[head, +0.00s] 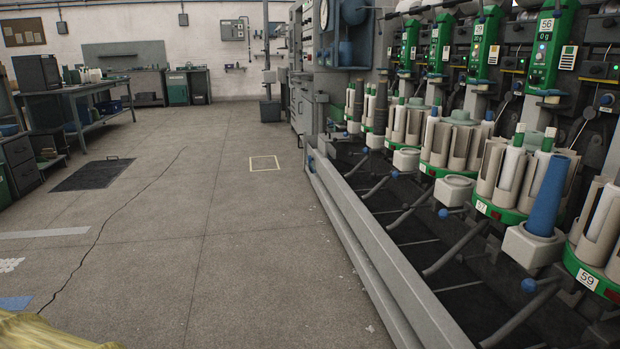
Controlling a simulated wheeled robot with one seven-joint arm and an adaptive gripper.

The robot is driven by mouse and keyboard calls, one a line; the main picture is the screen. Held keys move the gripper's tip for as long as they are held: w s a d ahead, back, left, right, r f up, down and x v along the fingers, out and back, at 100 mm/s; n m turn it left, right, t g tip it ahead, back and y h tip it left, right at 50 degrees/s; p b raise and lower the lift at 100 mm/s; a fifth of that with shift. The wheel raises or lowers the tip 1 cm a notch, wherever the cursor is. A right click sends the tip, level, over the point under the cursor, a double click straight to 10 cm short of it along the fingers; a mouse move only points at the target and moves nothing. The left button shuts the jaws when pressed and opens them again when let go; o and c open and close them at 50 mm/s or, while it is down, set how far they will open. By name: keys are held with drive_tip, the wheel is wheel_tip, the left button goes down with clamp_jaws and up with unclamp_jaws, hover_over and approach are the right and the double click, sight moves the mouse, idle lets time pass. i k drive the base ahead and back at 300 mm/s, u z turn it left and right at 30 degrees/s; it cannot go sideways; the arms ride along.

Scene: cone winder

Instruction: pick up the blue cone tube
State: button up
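The blue cone tube (548,196) stands upright, slightly tilted, at the right of the head view. Its wide end is down on a pale square holder (530,246) at the front of the winding machine, between the green-based carousels marked 57 and 59. Nothing visible is touching its upper part. My gripper is not in view, so its state and its distance from the tube cannot be seen.
Carousels (497,211) with upright white tubes flank the blue tube closely. Grey lever arms (455,247) and a long metal rail (365,240) lie in front. The floor left of the rail is open. A workbench (95,88) stands far left. A yellow object (50,332) is cut off at bottom left.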

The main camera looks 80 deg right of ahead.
sight(541, 220)
drive_tip(key=u, duration=0.05)
drive_tip(key=i, duration=0.85)
drive_tip(key=z, duration=4.45)
